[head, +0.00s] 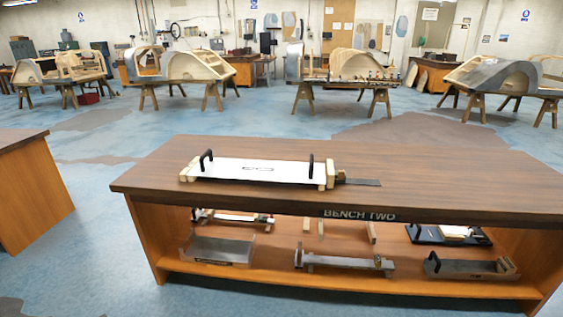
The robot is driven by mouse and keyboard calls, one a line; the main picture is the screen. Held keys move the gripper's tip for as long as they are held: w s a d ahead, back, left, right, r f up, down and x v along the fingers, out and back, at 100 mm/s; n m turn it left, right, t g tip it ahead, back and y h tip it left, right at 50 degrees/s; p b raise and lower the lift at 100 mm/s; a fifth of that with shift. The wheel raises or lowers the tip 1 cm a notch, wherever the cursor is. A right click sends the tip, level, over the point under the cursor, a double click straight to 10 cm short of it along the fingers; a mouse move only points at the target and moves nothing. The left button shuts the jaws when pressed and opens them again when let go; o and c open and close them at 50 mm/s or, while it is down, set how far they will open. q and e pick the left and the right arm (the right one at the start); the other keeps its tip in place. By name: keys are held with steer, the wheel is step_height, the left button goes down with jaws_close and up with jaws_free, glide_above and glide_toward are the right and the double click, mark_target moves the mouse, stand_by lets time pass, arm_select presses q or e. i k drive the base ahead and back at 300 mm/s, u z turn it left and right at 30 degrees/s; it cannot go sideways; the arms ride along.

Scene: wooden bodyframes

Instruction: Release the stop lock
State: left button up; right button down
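A long fixture with a white flat plate (245,171) lies on top of the brown workbench (440,188). A black upright handle (206,160) stands at its left end and another black handle (311,167) at its right end. Pale wooden blocks (329,174) sit at the ends. A dark flat strip (360,182) sticks out past the right end over the bench top. I cannot tell which part is the stop lock. Neither of my grippers shows in the head view.
The shelf (290,282) under the bench holds several similar fixtures, among them a grey one (220,249) and a long one (340,262). Another bench (30,190) stands at the left. Wooden bodyframes (200,66) on trestles stand behind. The bench top's right half is clear.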

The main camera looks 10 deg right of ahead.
mark_target(340, 172)
steer(key=u, duration=0.45)
steer(key=i, duration=1.2)
steer(key=z, duration=0.4)
